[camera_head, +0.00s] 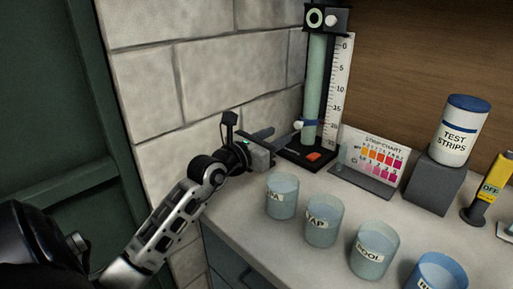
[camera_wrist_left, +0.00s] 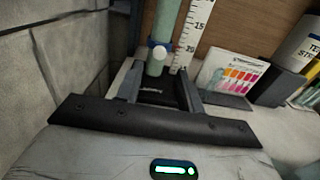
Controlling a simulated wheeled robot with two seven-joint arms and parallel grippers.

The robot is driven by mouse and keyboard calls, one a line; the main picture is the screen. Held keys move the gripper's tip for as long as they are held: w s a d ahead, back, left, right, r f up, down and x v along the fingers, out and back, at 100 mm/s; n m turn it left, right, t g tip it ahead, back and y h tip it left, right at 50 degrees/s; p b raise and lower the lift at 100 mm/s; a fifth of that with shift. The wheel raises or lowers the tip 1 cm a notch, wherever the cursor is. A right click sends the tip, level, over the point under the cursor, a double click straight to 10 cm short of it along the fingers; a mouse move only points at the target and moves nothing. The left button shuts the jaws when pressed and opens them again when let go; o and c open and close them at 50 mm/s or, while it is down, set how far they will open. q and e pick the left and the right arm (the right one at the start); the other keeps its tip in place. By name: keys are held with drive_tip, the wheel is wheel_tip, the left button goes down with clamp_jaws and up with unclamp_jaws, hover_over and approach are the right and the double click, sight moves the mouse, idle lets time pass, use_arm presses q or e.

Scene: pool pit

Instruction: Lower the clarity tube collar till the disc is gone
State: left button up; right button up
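The clarity tube (camera_head: 317,85) is a tall pale-green cylinder on a black stand at the back. Its collar (camera_head: 302,124) is a blue band with a white knob, low on the tube near the lower scale marks. It also shows in the left wrist view (camera_wrist_left: 158,52). A black head on top has a round window (camera_head: 315,18) with a pale ring around a dark centre; I cannot make out the disc surely. My left gripper (camera_head: 272,141) is open and empty, short of the collar. In the left wrist view its fingers (camera_wrist_left: 160,88) are apart, with the collar beyond them. My right gripper is not in view.
A white scale (camera_head: 340,90) stands right of the tube. An orange patch (camera_head: 314,156) lies on the stand base. A strip chart (camera_head: 375,160), test strips tub (camera_head: 459,135) and yellow meter (camera_head: 482,193) are to the right. Several labelled cups (camera_head: 322,224) line the counter front. A block wall (camera_head: 215,75) is left.

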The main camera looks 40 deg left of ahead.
use_arm(q)
drive_tip(key=s, duration=0.6)
drive_tip(key=shift+s+a+b, duration=0.2)
drive_tip(key=shift+s+b, duration=0.05)
drive_tip(key=shift+b, duration=0.05)
idle(0.9)
